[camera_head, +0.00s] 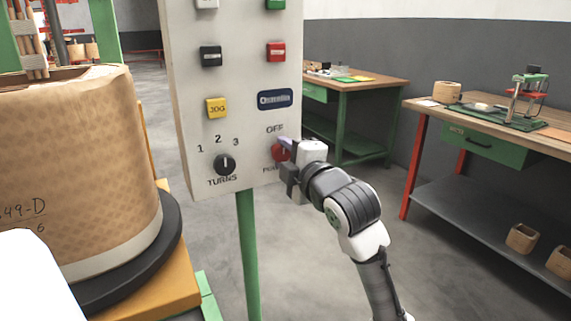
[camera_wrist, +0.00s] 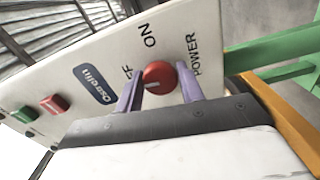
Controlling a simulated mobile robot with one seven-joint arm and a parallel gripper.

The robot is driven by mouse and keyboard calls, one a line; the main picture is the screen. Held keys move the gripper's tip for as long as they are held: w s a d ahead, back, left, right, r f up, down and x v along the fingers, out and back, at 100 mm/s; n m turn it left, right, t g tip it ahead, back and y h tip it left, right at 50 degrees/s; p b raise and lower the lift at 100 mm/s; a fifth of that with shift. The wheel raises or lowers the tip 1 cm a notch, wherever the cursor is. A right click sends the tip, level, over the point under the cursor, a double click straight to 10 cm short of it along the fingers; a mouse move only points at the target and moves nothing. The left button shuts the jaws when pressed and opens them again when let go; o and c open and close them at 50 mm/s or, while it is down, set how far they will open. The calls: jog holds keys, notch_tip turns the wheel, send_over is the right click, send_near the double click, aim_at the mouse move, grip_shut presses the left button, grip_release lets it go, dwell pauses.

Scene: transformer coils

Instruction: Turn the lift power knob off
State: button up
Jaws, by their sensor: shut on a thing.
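The red power knob (camera_wrist: 159,75) is on the light control panel (camera_head: 235,70), at its lower right in the head view. It also shows in the head view (camera_head: 279,153), partly hidden by my gripper. My gripper (camera_wrist: 160,86) is shut on the knob, with one pale purple finger on each side. In the wrist view ON, POWER and part of OFF are readable around the knob; a finger covers some of OFF. A short light mark shows on the knob's face, near its lower edge in that view.
A black TURNS knob (camera_head: 224,164) and a yellow JOG button (camera_head: 216,107) are close by on the panel. A large paper-wrapped coil (camera_head: 75,165) stands at left. Workbenches (camera_head: 490,125) stand at right, with open floor before them.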

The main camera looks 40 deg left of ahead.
jog(key=shift+f+n+b, duration=0.1)
jog(key=shift+n+b, duration=0.2)
jog(key=shift+n, duration=0.3)
jog(key=o, duration=1)
jog(key=v, duration=1.4)
